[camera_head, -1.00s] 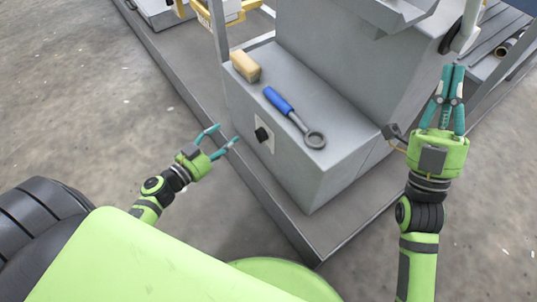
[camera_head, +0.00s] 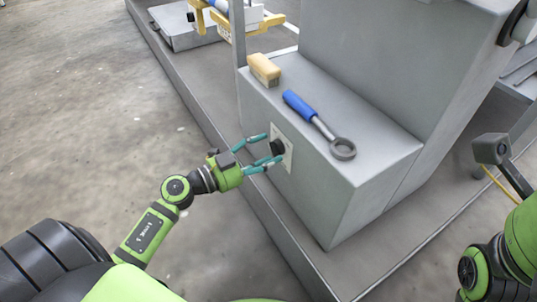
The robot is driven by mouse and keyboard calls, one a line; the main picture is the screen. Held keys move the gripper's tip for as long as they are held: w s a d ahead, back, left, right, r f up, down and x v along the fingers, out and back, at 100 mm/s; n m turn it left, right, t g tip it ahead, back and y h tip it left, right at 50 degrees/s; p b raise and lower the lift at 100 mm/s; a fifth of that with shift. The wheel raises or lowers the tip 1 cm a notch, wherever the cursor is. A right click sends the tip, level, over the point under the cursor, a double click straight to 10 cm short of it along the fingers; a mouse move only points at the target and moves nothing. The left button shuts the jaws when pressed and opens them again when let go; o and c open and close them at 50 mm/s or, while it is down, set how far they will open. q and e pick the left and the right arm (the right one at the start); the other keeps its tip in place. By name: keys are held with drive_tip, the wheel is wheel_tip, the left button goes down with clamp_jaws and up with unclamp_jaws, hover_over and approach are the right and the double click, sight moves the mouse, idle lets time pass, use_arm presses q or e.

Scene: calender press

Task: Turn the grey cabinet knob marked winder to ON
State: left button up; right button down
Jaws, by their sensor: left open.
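The black knob (camera_head: 278,147) sits on a pale plate (camera_head: 288,160) on the side of the grey cabinet (camera_head: 320,190). Any marking on the plate is too small to read, and the knob's setting cannot be told. My left gripper (camera_head: 269,148) is open, its teal fingertips right by the knob, one above it and one below. I cannot tell whether they touch it. My right arm (camera_head: 520,240) shows at the right edge, with its gripper out of view.
On the cabinet top lie a tan block (camera_head: 265,70) and a blue-handled ring wrench (camera_head: 318,122). A grey post (camera_head: 241,60) rises by the block. A dark grey box (camera_head: 490,149) with a yellow cable is at the right. The floor at left is clear.

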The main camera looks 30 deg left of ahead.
use_arm(q)
drive_tip(key=shift+w+d, duration=0.3)
drive_tip(key=shift+w, duration=0.3)
drive_tip(key=c, duration=1.2)
drive_tip(key=shift+o, duration=0.2)
